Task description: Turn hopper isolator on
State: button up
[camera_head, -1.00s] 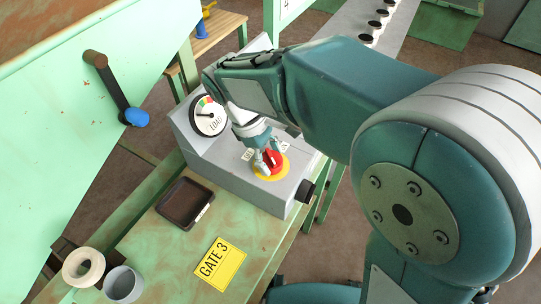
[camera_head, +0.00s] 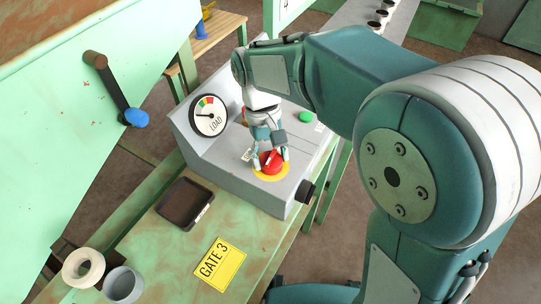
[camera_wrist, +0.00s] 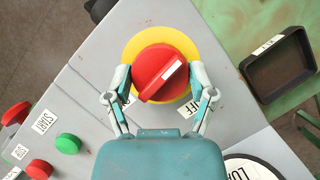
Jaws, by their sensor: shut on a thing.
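The hopper isolator (camera_head: 271,166) is a red rotary knob on a yellow disc (camera_head: 258,174), set in the sloped grey control box (camera_head: 240,185). In the wrist view the knob (camera_wrist: 152,66) has a raised grip with a white stripe slanting from lower left to upper right.
A LOAD dial (camera_head: 208,116) stands on the box's raised back. Green START (camera_wrist: 68,143) and other buttons lie left in the wrist view. A black tray (camera_head: 184,203), GATE 3 sign (camera_head: 222,264), tape roll (camera_head: 83,268) and grey cup (camera_head: 122,285) sit on the green bench.

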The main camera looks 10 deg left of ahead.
jog(key=shift+w+m, duration=0.15)
jog(key=shift+m, duration=0.15)
dwell(0.4)
jog(key=o, duration=1.1)
jog(key=shift+a, duration=0.15)
jog(key=shift+c, duration=0.2)
jog(key=v, duration=1.2)
